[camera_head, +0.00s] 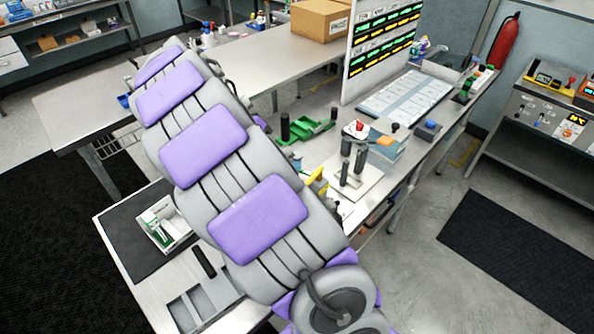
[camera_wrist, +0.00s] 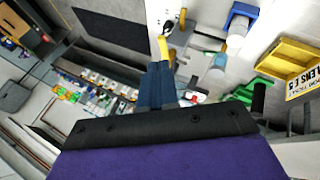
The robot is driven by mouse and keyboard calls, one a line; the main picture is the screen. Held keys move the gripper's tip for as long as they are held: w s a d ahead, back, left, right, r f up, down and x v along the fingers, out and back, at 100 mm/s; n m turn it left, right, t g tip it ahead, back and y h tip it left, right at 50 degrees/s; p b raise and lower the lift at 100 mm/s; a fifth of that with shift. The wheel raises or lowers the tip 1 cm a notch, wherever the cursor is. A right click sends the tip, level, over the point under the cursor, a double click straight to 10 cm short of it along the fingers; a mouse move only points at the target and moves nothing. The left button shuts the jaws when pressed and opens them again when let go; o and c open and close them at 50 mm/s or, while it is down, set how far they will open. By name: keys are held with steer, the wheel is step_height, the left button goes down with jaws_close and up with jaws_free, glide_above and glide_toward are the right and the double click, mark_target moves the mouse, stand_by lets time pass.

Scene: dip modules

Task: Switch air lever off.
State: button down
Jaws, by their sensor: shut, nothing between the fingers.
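My gripper (camera_wrist: 160,70) shows in the wrist view as two dark blue fingers pressed together, with nothing seen between them. A yellow lever-like piece (camera_wrist: 164,47), which may be the air lever, shows right at the fingertips. I cannot tell whether they touch. In the head view a yellow piece (camera_head: 317,182) shows beside my purple-padded arm, partly hidden by it; it may be the same lever. My arm hides the gripper in the head view. The lever's on or off position cannot be read.
The workbench holds a green fixture (camera_head: 308,130), a press-like stand with dark posts (camera_head: 350,175) and a tall display board (camera_head: 380,45). A white tray (camera_head: 168,226) lies left of my arm. A yellow bin (camera_wrist: 285,62) is at right in the wrist view.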

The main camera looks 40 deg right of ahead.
mark_target(313, 176)
steer(key=w+f+m+h, duration=0.1)
steer(key=w+f+m, duration=0.1)
steer(key=w, duration=0.4)
steer(key=shift+w+d+f, duration=0.25)
steer(key=shift+d+f, duration=0.15)
steer(key=shift+f, duration=0.4)
steer(key=shift+d, duration=0.1)
steer(key=s+d+f+b, duration=0.2)
steer(key=s+d+f, duration=0.4)
steer(key=s+f, duration=0.1)
steer(key=shift+s+d, duration=0.3)
